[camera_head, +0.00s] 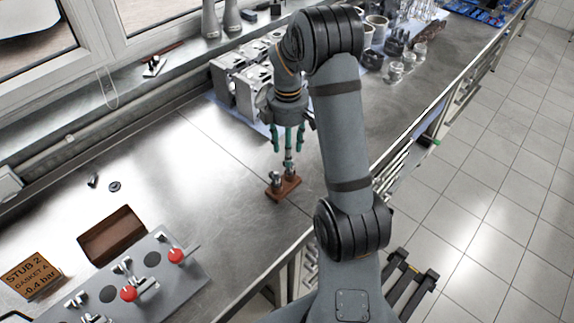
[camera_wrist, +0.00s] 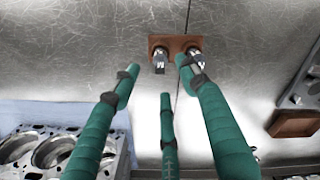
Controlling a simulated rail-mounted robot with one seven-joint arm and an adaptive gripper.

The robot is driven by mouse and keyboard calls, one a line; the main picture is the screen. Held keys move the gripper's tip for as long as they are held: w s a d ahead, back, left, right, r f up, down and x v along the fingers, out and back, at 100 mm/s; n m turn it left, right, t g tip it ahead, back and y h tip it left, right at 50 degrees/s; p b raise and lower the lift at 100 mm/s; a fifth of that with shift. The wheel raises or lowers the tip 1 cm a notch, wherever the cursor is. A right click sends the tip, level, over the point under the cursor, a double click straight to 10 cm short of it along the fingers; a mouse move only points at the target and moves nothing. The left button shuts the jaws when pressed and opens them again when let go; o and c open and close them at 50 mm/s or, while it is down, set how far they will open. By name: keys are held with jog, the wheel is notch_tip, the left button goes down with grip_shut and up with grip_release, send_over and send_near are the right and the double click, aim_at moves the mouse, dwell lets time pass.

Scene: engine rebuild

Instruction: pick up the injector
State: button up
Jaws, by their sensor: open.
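Two small metallic injectors stand upright in a reddish-brown block (camera_head: 283,190) on the steel bench. In the head view one injector (camera_head: 275,180) is at the left of the block and the other (camera_head: 291,167) is behind it to the right. My gripper (camera_head: 288,150), with green fingers, is open and points down over the block. In the wrist view the block (camera_wrist: 174,40) is at the top, with the left injector (camera_wrist: 160,63) and right injector (camera_wrist: 193,51) in it. My gripper (camera_wrist: 153,82) is empty there; its right fingertip overlaps the right injector, and contact cannot be told.
A grey panel (camera_head: 190,277) with red knobs, a brown tray (camera_head: 110,236) and an orange sign (camera_head: 32,277) are at the front left. Engine blocks (camera_head: 238,85) stand behind my gripper. The bench left of the brown block is mostly clear.

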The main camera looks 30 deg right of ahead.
jog(key=shift+s+d+f+p, duration=0.1)
jog(key=shift+f+p, duration=0.15)
jog(key=shift+f, duration=0.75)
jog(key=shift+s+f+p, duration=0.15)
jog(key=shift+f+p, duration=0.15)
jog(key=shift+f, duration=0.65)
jog(key=shift+s+d+f+p, duration=0.1)
jog(key=shift+f+p, duration=0.15)
jog(key=shift+f, duration=0.75)
jog(key=shift+c, duration=1.1)
grip_shut()
